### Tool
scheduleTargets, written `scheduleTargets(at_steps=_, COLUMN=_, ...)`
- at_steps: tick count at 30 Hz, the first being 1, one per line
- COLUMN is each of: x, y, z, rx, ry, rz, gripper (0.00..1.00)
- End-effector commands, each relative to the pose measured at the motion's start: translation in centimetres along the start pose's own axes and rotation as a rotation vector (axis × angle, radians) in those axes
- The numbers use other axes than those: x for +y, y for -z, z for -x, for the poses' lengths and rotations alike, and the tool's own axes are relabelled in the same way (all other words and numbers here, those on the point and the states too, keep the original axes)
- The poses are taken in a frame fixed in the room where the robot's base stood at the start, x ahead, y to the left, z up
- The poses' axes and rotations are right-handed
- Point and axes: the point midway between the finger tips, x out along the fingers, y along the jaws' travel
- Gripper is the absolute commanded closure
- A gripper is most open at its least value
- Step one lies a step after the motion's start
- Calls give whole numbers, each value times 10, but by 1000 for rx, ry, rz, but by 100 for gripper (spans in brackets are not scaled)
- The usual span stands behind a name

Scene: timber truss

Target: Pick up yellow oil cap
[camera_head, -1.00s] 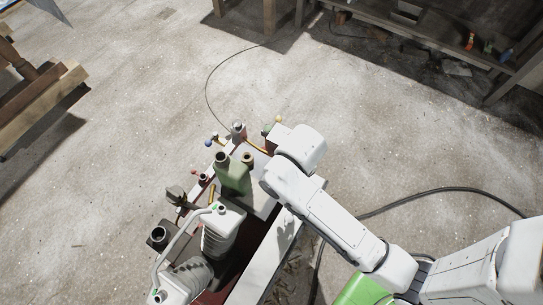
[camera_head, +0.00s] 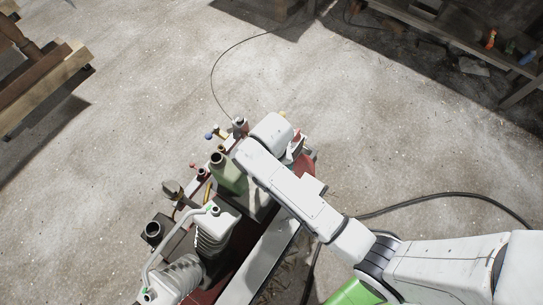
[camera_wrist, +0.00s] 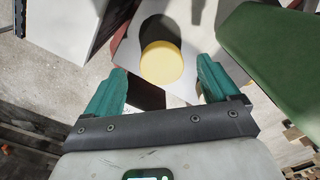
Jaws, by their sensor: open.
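The yellow oil cap (camera_wrist: 161,63) shows in the wrist view as a round yellow disc on a pale surface. It lies in the gap between the two teal fingers of my gripper (camera_wrist: 161,68). The fingers are apart, one on each side of the cap, and hold nothing. I cannot tell how far the fingertips are above it. In the head view my arm's end covers the gripper, and I cannot make out the cap there for sure.
A green surface (camera_wrist: 275,48) is close on the right in the wrist view. A dark cable (camera_head: 440,191) lies on the floor.

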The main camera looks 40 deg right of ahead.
Motion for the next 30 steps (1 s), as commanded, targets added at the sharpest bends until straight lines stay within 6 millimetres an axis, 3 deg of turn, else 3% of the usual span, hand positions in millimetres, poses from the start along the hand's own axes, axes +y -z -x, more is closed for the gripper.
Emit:
scheduleTargets(at_steps=7, x=0, y=0, z=-35, rx=-2, ry=-1, rz=2, gripper=12)
scheduleTargets(at_steps=17, x=0, y=1, z=-40, rx=1, ry=0, rz=1, gripper=13)
scheduleTargets(at_steps=30, x=0, y=1, z=-39, rx=0, ry=0, rz=1, gripper=55)
